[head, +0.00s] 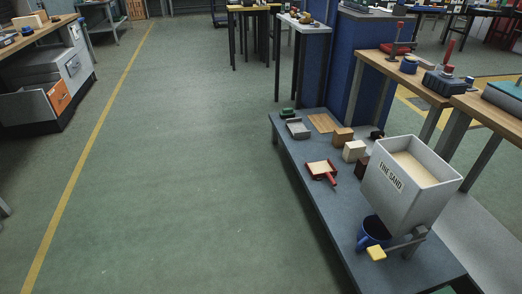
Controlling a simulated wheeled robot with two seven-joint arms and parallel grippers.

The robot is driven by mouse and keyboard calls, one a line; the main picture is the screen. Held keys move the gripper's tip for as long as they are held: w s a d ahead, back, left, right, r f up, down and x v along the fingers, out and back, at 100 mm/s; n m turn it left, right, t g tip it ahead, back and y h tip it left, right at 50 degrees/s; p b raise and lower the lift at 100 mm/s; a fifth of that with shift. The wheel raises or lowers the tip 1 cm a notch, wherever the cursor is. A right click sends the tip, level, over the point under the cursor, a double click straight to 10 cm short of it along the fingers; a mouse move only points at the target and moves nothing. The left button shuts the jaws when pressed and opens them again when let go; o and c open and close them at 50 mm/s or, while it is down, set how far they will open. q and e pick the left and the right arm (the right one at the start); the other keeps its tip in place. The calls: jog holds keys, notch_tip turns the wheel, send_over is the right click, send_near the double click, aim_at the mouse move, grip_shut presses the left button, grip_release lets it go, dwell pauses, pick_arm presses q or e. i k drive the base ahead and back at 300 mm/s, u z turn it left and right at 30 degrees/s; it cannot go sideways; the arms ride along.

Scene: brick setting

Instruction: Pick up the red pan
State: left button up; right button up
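The red pan (322,169) lies on the low grey table (345,235) right of centre in the head view. It is a small red-rimmed pan with a tan inside, and its short red handle points to the lower right. It sits near the table's left edge. Neither of my grippers shows in the head view.
A white bin marked "FINE SAND" (407,187) stands at the table's near end, beside a blue container (373,232) and a yellow block (376,253). Small blocks (343,137), a grey tray (298,129) and a wooden board (324,123) lie behind the pan. The floor (190,180) left of the table is clear.

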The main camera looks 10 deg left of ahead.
aim_at(323, 169)
jog(key=u, duration=0.85)
jog(key=i, duration=2)
jog(key=z, duration=0.45)
jog(key=i, duration=1.3)
jog(key=z, duration=1.6)
jog(key=i, duration=0.35)
jog(key=z, duration=0.4)
